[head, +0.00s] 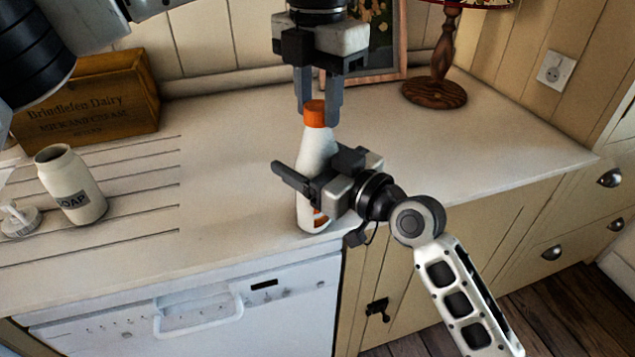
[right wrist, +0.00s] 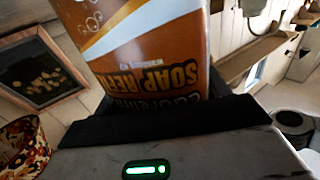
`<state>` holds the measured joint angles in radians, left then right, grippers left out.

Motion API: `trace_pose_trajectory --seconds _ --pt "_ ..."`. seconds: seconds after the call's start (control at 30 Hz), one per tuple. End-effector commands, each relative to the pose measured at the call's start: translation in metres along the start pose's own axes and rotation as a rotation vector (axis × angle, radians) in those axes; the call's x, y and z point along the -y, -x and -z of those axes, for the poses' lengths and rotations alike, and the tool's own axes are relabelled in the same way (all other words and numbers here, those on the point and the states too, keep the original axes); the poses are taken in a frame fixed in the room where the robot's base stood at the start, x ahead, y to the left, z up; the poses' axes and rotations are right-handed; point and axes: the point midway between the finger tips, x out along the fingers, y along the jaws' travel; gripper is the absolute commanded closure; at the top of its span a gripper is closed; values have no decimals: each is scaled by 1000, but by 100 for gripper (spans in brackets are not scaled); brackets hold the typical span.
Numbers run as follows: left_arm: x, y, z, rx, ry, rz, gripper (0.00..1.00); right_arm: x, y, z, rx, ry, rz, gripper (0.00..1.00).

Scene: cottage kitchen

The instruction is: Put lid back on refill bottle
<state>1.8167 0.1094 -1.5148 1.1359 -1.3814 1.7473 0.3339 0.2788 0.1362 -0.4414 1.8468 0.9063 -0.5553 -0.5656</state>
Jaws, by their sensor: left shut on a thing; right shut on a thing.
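The refill bottle (head: 314,153) is white with an orange and brown label and stands upright on the counter near its front edge. The orange lid (head: 315,113) is at the top of the bottle, between the fingertips of my left gripper (head: 318,108), which comes down from above and is shut on it. I cannot tell whether the lid is seated or only resting there. My right gripper (head: 308,182) is shut around the bottle's body from the right. The right wrist view shows the soap refill label (right wrist: 150,60) close up between the fingers; the bottle's top is out of that view.
A cream soap jar (head: 71,185) without a top and a white pump top (head: 18,219) stand on the left of the counter. A wooden crate (head: 88,105), a picture frame (head: 392,40) and a lamp (head: 436,92) are behind. The counter (head: 480,135) is clear to the right.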

Motion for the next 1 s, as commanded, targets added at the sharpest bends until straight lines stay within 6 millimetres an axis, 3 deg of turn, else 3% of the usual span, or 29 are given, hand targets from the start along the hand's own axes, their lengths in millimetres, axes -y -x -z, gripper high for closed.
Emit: trace_pose_trajectory --seconds 0.3,0.5,0.67,0.7,0.77,1.0 --pt "1 -1 0 -1 -844 2 94 0 0 -1 2 -2 0 90" --pt "1 -1 0 0 -1266 0 94 0 0 -1 2 -2 0 90" --pt "1 -1 0 0 -1278 0 94 0 0 -1 2 -2 0 90" --pt "1 -1 0 0 -1277 0 58 0 0 -1 2 -2 0 90" --pt "1 -1 0 0 -1277 0 41 0 0 -1 2 -2 0 90" --pt "1 -1 0 0 -1275 0 41 0 0 -1 2 -1 0 90"
